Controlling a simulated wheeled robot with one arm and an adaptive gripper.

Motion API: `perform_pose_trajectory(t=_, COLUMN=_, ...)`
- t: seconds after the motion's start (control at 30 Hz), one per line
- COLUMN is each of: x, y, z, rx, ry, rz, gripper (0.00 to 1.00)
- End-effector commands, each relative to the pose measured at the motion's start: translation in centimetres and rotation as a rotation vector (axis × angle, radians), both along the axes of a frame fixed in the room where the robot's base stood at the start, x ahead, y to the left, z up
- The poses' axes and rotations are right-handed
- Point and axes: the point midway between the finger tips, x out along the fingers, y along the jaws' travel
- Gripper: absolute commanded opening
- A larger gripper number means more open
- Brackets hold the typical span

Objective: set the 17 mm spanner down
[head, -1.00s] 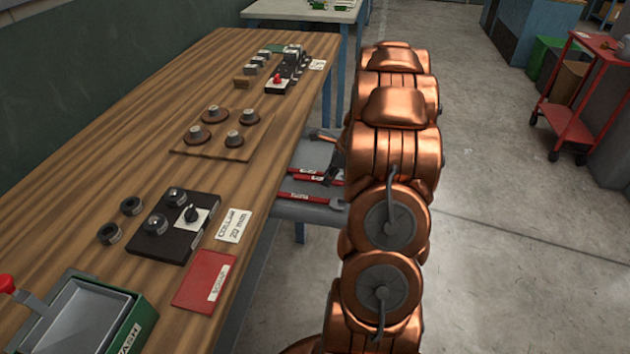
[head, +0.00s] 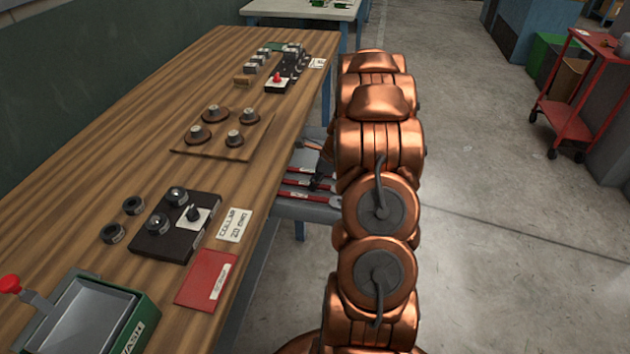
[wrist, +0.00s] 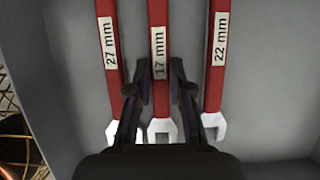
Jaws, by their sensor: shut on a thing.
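The 17 mm spanner (wrist: 158,65) is red with a pale open jaw and lies lengthwise in the middle of the wrist view. My gripper (wrist: 161,82) is shut on it near its jaw end, one dark finger on each side. The 27 mm spanner (wrist: 108,50) is to its left and the 22 mm spanner (wrist: 219,50) to its right, both apart from it. All are over the grey tray (wrist: 75,80). I cannot tell whether the 17 mm spanner touches the tray floor. In the head view my gripper (head: 321,181) is small and partly hidden by my arm.
The grey tray (head: 290,211) sits beside the wooden bench (head: 110,165), below its top. A red card (head: 207,280), a dark collar fixture (head: 165,243) and a green box (head: 143,312) are on the bench. Open floor lies to the right, with a red trolley (head: 568,128) farther off.

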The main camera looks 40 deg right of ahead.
Motion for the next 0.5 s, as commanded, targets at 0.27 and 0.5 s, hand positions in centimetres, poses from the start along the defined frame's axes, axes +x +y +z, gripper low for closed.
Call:
perform_pose_trajectory(t=0.27, x=-0.01, y=0.02, z=-0.19, rx=0.001, ry=0.001, rz=0.0, gripper=0.39)
perform_pose_trajectory(t=0.5, x=-0.01, y=0.0, z=-0.19, rx=0.0, ry=0.0, rz=0.0, gripper=0.45)
